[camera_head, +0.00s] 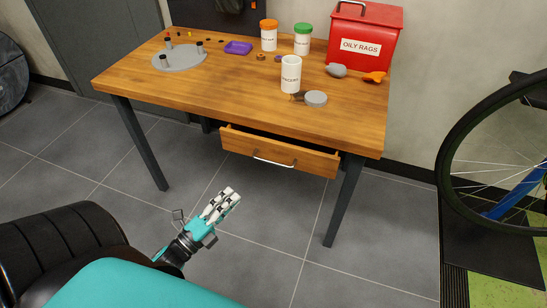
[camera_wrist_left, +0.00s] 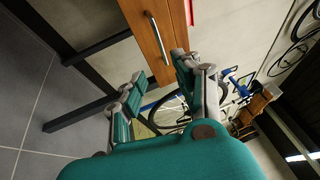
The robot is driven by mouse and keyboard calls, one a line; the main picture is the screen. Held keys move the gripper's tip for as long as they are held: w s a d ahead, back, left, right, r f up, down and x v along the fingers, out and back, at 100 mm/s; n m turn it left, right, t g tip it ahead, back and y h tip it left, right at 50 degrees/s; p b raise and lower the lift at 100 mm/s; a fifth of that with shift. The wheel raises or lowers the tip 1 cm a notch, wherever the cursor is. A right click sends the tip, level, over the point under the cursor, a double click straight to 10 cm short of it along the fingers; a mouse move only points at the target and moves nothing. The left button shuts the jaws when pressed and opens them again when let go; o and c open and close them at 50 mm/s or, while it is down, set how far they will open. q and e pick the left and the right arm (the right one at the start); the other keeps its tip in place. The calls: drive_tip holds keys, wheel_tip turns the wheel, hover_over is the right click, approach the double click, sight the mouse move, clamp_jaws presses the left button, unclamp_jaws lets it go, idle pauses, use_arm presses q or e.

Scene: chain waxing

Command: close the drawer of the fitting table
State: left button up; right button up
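The wooden fitting table (camera_head: 180,85) stands ahead of me. Its drawer (camera_head: 305,162) under the tabletop sits partly pulled out, with a dark gap above its front. The silver handle (camera_head: 274,162) runs along the drawer front. The drawer front also shows in the left wrist view (camera_wrist_left: 140,29), with its handle (camera_wrist_left: 160,38) upright in that picture. My left gripper (camera_head: 230,198) is below and left of the drawer in the head view, apart from it and empty. In the left wrist view its fingers (camera_wrist_left: 155,88) are spread apart. My right gripper is not in view.
On the tabletop are a red oily rags bin (camera_head: 364,48), orange-lidded (camera_head: 268,38) and green-lidded (camera_head: 303,42) jars, an open white container (camera_head: 291,75), a purple tray (camera_head: 238,48) and a grey disc (camera_head: 180,58). Table legs flank the drawer. A bicycle wheel (camera_head: 490,185) stands right. Floor before the drawer is clear.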

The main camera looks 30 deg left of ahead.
use_arm(q)
approach(271, 161)
drive_tip(key=w, duration=0.1)
drive_tip(key=shift+b+x, duration=0.3)
drive_tip(key=shift+x, duration=4.15)
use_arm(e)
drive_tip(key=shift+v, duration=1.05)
use_arm(q)
drive_tip(key=shift+f, duration=0.15)
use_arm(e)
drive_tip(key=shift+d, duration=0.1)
use_arm(q)
clamp_jaws()
